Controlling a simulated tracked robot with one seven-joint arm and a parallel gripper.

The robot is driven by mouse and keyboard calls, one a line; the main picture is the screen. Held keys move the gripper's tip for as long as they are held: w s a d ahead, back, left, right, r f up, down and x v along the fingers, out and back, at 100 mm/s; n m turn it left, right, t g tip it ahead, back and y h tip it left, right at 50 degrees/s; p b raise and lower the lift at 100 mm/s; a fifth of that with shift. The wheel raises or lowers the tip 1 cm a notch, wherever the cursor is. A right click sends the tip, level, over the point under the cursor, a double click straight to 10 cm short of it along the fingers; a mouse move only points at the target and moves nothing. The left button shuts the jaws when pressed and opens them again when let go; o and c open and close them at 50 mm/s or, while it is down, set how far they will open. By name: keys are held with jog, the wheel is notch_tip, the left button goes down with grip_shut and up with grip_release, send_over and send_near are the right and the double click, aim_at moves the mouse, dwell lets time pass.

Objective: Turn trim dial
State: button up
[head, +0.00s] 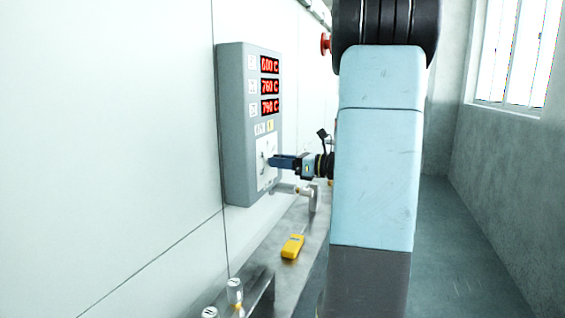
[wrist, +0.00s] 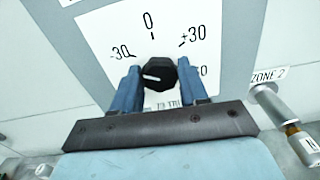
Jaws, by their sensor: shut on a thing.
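The trim dial (wrist: 158,77) is a black faceted knob with a white pointer line, on a white scale plate (wrist: 120,30) marked -30, 0 and +30. In the wrist view the pointer line lies roughly level, towards the left. My gripper (wrist: 160,88) has its two blue fingers on either side of the knob and is shut on it. In the head view my gripper (head: 272,161) reaches the plate low on the grey control panel (head: 233,130); the dial itself is hidden there. The lower plate text is partly covered by the fingers.
Red displays (head: 270,86) on the panel read about 800, 760 and 790 C. A valve fitting labelled ZONE 2 (wrist: 268,100) is right of the plate. A yellow handheld device (head: 292,246) lies on the ledge below. A red button (head: 325,43) is farther along the wall.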

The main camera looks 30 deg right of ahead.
jog(key=shift+n, duration=0.3)
jog(key=n, duration=1.1)
dwell(0.5)
jog(key=shift+f, duration=0.1)
jog(key=o, duration=1.1)
jog(key=shift+c, duration=0.2)
